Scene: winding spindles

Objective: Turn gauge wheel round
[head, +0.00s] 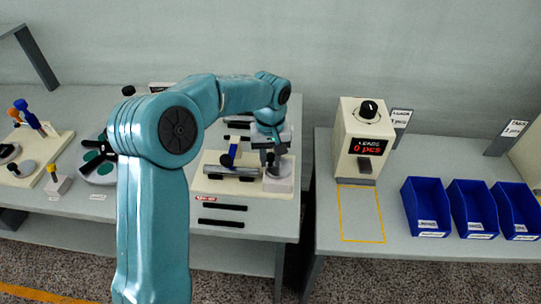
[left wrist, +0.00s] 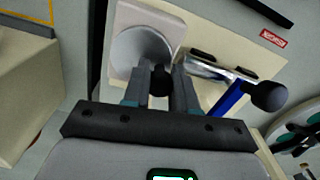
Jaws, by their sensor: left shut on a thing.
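The gauge wheel (left wrist: 138,48) looks like a grey disc on a pale block, at the upper left of the left wrist view. In the head view its block and disc (head: 280,174) stand at the right end of a cream base plate. A black knob (left wrist: 160,82) in front of the disc sits between my left gripper's fingers. My left gripper (left wrist: 161,86) is shut on this knob. In the head view the left gripper (head: 269,152) reaches down over the wheel and hides part of it. My right gripper is not in view.
A counter box (head: 362,140) reading "0 pcs" and blue bins (head: 425,207) stand on the right table. A gap separates the tables.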

